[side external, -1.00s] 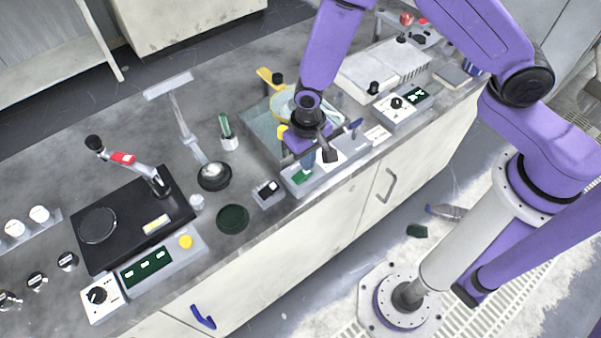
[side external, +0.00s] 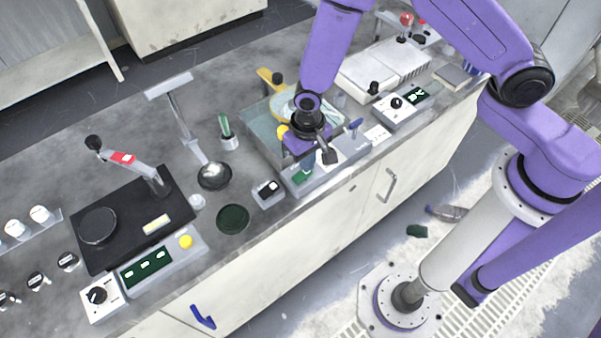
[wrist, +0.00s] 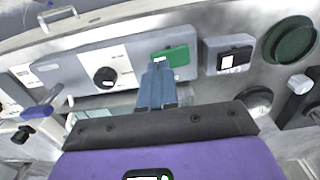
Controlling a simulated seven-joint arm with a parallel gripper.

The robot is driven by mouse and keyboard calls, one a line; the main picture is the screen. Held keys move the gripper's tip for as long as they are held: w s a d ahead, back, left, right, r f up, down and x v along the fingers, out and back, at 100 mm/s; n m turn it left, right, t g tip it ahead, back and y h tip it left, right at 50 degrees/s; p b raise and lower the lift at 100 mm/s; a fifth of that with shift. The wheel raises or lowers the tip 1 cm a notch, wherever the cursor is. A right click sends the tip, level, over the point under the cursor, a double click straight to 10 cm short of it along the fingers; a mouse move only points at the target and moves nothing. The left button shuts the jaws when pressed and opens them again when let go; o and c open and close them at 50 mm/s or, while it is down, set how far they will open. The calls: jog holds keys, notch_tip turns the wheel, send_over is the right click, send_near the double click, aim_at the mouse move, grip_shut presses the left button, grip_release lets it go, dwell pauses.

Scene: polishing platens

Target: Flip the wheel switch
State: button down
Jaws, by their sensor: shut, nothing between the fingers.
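A small grey box (wrist: 228,57) with a black-and-white rocker stands beside a long grey control panel. In the side view the box (side external: 268,192) is at the panel's left. The panel (wrist: 135,47) carries a black round knob (wrist: 105,77) and a green display (wrist: 170,55). A blue-tipped lever (side external: 355,125) stands near the panel's far end. The frames do not settle which of these is the wheel switch. My gripper (wrist: 157,75) is shut and empty, its blue fingertips over the panel near the green display. In the side view my gripper (side external: 308,165) hides part of the panel.
A clear-walled basin (side external: 262,130) is behind my gripper. A dark green disc (side external: 233,219) and a black bowl (side external: 214,176) lie left of it. A black machine base (side external: 120,235) with a tilted arm is farther left. Another knob box (side external: 397,104) is at right.

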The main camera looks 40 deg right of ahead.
jog(key=shift+f, duration=0.7)
dwell(0.4)
jog(key=shift+r, duration=3.55)
jog(key=shift+r, duration=0.15)
jog(key=s+d+r+n, duration=1.2)
jog(key=s+d+r, duration=0.5)
jog(key=s, duration=0.3)
jog(key=shift+s+r+n, duration=0.25)
jog(key=shift+r+n, duration=0.05)
jog(key=shift+r, duration=0.25)
